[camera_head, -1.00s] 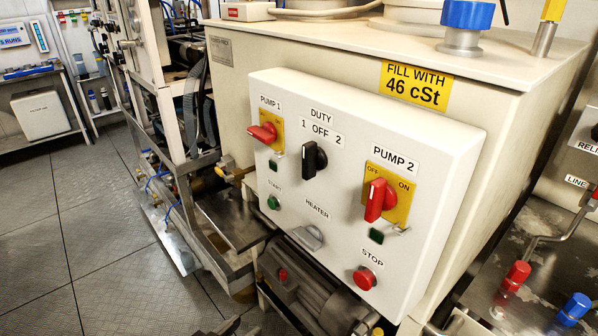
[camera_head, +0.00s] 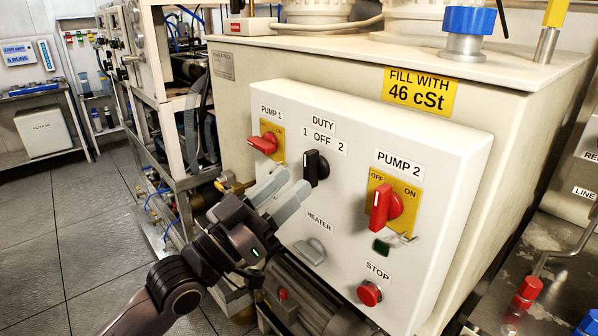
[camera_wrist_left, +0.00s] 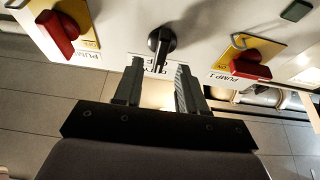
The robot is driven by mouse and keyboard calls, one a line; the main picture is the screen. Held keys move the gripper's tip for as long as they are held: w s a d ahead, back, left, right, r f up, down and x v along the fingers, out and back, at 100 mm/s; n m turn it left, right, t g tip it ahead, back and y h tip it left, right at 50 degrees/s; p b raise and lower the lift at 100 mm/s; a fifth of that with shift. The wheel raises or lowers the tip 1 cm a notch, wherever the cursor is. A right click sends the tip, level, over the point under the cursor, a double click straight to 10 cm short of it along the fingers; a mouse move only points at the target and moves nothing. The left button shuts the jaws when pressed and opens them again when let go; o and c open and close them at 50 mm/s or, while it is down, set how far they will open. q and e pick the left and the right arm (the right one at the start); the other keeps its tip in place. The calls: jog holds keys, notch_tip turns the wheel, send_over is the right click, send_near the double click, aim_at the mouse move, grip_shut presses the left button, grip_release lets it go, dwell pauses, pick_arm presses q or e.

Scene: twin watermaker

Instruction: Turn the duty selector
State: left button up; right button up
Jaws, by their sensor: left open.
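The duty selector (camera_head: 316,167) is a black knob on the white control panel, under the labels 1, OFF and 2. Its handle stands roughly upright, towards OFF. My left gripper (camera_head: 292,186) is open and empty, in front of the panel just to the lower left of the knob. In the left wrist view, where the panel appears upside down, the knob (camera_wrist_left: 161,40) lies just beyond the gap between the open fingers (camera_wrist_left: 158,72). The fingers appear apart from it. The gripper hides the start button area. My right gripper is not in view.
The red pump 1 switch (camera_head: 264,143) is close left of the knob. The red pump 2 switch (camera_head: 384,206) is to its right. The heater knob (camera_head: 311,251) and red stop button (camera_head: 369,293) sit lower. A metal frame (camera_head: 187,190) stands left of the panel.

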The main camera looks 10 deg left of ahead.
aim_at(305, 171)
pick_arm(q)
jog(key=shift+x, duration=1.6)
grip_shut()
